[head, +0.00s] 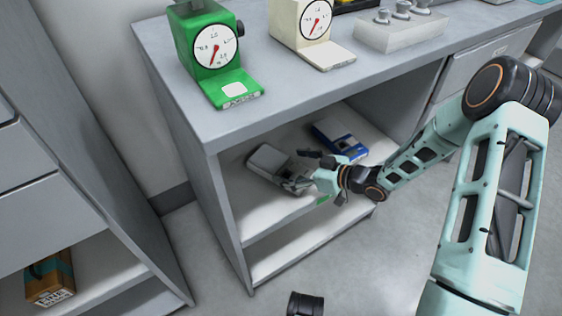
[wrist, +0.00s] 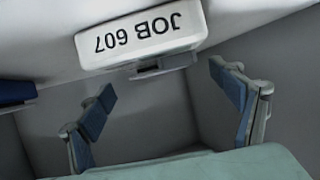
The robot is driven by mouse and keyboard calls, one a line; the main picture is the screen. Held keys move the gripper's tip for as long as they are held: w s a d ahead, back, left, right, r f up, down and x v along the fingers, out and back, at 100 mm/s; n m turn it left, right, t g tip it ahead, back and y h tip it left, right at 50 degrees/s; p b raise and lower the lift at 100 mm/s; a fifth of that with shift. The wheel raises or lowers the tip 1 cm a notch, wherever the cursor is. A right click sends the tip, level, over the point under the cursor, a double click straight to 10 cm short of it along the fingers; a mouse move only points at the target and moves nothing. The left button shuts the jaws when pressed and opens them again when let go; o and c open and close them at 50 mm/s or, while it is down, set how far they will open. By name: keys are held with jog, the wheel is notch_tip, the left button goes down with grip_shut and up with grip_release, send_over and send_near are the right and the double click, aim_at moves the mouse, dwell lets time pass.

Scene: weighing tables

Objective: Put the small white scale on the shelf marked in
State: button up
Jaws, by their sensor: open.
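A small white-grey device (head: 267,160) with a dark panel, likely the white scale, lies on the shelf (head: 262,205) under the tabletop. My gripper (head: 300,174) is at its right end, partly covering it. In the wrist view, a white block (wrist: 140,38) marked "JOB 607", upside down, sits ahead of the fingers. My gripper (wrist: 163,85) is open, one finger on each side, with nothing visible held between them.
A blue device (head: 338,139) lies farther back on the shelf, right of the white one. A green dial scale (head: 213,60), a cream dial scale (head: 305,30) and a weight block (head: 400,32) stand on the tabletop above. A brown box (head: 50,280) sits in the left cabinet.

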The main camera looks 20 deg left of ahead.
jog(key=p+v, duration=0.1)
jog(key=v, duration=0.6)
jog(key=shift+s+d+r+p, duration=0.1)
jog(key=shift+d+p, duration=0.2)
